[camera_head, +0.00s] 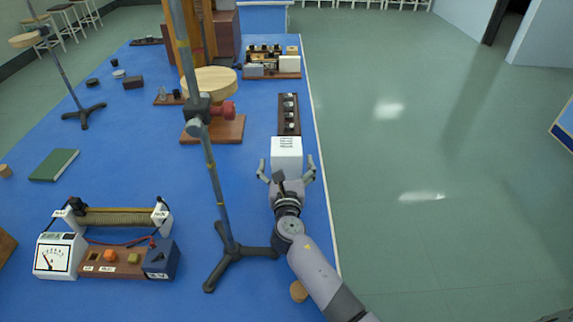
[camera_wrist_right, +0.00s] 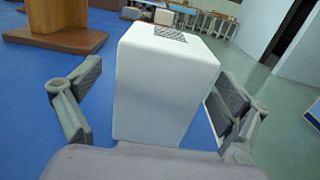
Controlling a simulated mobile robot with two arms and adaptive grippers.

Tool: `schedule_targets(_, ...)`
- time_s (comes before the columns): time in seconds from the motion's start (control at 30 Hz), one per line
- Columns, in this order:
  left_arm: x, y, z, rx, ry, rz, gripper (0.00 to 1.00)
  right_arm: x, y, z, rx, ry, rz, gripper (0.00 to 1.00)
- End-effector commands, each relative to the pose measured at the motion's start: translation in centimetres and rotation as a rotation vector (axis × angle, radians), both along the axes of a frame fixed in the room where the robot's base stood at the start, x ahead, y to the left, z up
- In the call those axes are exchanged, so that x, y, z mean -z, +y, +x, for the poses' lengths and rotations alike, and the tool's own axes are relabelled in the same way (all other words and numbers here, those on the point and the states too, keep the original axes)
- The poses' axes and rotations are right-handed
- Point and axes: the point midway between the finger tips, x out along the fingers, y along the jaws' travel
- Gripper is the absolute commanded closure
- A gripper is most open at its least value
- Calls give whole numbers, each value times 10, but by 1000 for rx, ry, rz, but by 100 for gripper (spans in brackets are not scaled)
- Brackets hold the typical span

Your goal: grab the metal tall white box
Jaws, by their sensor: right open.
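The tall white box (camera_head: 287,155) stands upright on the blue bench near its right edge, with a dark printed patch on its top. My right gripper (camera_head: 287,170) is open, with one finger on each side of the box. In the right wrist view the white box (camera_wrist_right: 165,85) fills the middle, between the two spread fingers of the gripper (camera_wrist_right: 150,110). A gap shows between the left finger and the box; the right finger is closer, and I cannot tell if it touches. The box's lower front is partly hidden by the gripper. My left gripper is not in view.
A metal stand (camera_head: 212,180) with a tripod foot rises left of my right arm. A dark strip with knobs (camera_head: 289,115) lies just behind the box. A meter and coil apparatus (camera_head: 105,245) sits at the front left. A small cork-coloured piece (camera_head: 298,291) lies near the bench edge.

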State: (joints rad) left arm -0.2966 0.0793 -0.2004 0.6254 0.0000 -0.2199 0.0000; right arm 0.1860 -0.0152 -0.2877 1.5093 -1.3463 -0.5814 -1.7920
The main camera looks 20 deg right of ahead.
Motion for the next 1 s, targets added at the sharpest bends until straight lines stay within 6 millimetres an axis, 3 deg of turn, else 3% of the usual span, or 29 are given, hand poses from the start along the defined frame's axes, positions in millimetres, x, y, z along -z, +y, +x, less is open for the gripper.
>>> schedule_targets(0.2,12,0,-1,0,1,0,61,-1,-11,29,1,-1,0,6)
schedule_targets(0.5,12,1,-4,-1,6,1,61,-3,-12,33,1,0,-1,6)
schedule_targets(1.0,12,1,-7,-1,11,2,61,-3,-12,33,1,0,-1,39)
